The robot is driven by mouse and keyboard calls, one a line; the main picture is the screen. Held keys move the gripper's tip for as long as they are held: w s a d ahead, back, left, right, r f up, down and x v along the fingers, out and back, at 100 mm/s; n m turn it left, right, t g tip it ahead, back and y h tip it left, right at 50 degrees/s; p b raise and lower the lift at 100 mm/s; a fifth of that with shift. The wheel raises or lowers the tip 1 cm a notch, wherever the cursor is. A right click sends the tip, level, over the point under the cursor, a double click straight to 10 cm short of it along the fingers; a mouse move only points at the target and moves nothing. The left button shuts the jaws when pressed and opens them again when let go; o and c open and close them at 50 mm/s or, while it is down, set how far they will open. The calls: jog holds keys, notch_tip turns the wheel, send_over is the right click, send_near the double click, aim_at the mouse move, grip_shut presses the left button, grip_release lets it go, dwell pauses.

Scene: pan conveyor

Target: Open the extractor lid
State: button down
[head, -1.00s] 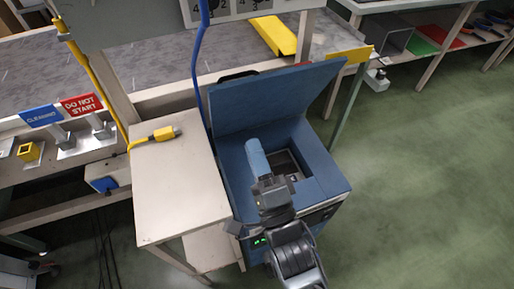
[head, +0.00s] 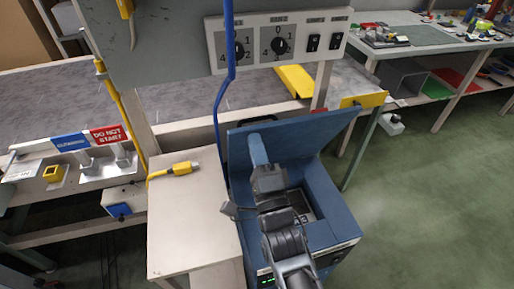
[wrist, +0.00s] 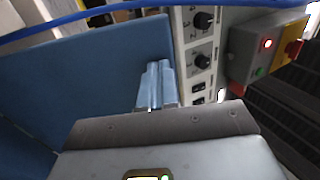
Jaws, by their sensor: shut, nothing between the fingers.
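The blue extractor box (head: 337,222) stands beside the pale side table, with its dark, recessed opening (head: 312,207) showing. Its blue lid (head: 310,148) is raised at the back, standing steeply with its inner face towards me. The lid also fills the left of the wrist view (wrist: 75,80). My gripper (head: 255,138) has its blue fingers shut and empty, pointing up in front of the lid's inner face near its left part. In the wrist view the fingers (wrist: 158,68) lie together near the lid's edge. I cannot tell whether they touch the lid.
A pale side table (head: 190,225) with a yellow connector (head: 178,169) stands left of the box. A control panel with knobs (head: 280,42) is above the lid. Green floor (head: 430,200) is free at the right.

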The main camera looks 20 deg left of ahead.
jog(key=shift+g+h, duration=0.4)
jog(key=shift+g, duration=0.1)
jog(key=b+x, duration=0.3)
jog(key=x, duration=0.6)
jog(key=shift+w+a+r, duration=0.1)
jog(key=shift+a+r, duration=0.05)
jog(key=shift+r, duration=0.15)
jog(key=shift+w+a+r, duration=0.15)
jog(key=shift+w+r, duration=0.05)
jog(key=shift+s+f, duration=0.1)
